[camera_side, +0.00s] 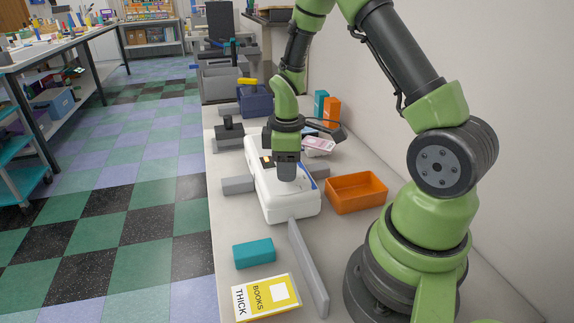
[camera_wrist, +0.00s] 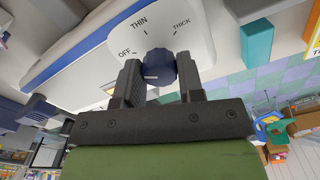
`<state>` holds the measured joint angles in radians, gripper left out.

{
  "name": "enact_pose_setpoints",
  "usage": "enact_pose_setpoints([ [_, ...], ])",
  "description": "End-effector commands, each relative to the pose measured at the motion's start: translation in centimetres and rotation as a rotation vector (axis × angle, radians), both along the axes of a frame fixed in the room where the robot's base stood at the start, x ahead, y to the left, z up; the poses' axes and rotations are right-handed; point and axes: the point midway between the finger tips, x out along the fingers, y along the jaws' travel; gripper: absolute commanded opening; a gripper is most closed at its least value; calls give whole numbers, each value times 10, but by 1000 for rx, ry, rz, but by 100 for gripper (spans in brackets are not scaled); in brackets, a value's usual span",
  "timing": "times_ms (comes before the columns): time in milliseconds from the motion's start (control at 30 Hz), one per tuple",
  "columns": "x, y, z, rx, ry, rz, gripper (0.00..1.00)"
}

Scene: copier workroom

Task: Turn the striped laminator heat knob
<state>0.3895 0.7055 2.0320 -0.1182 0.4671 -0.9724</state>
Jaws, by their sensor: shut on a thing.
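The white laminator (camera_side: 292,209) lies on the worktop in the side view, with my gripper (camera_side: 288,180) pointing down onto its top. In the wrist view, its white dial plate (camera_wrist: 110,62) reads OFF, THIN and THICK. The dark blue heat knob (camera_wrist: 158,66) stands in the middle of the plate. A short pale stripe shows on the knob, but which label it points at is hard to tell. My gripper (camera_wrist: 158,72) is shut on the knob, one dark finger on each side. The fingers hide the knob in the side view.
An orange tray (camera_side: 357,206) stands right of the laminator. A teal block (camera_side: 254,253), a yellow THICK BOOKS card (camera_side: 267,299) and a long grey bar (camera_side: 308,268) lie in front. A grey block (camera_side: 238,184) sits at its left. Bins and boxes crowd the back.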

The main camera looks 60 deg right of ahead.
Motion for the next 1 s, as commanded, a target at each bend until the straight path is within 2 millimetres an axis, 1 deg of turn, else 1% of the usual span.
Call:
enact_pose_setpoints([
  [433, -1, 0, 0, 1, 4, 9, 12],
  [467, -1, 0, 0, 1, 4, 9, 42],
  [500, -1, 0, 0, 1, 3, 9, 52],
  [533, -1, 0, 0, 1, 3, 9, 58],
  [567, -1, 0, 0, 1, 3, 9, 61],
  [833, 0, 0, 1, 0, 0, 8, 61],
  [933, 0, 0, 9, -1, -2, 9, 61],
  [1000, 1, 0, 20, -2, -4, 7, 61],
])
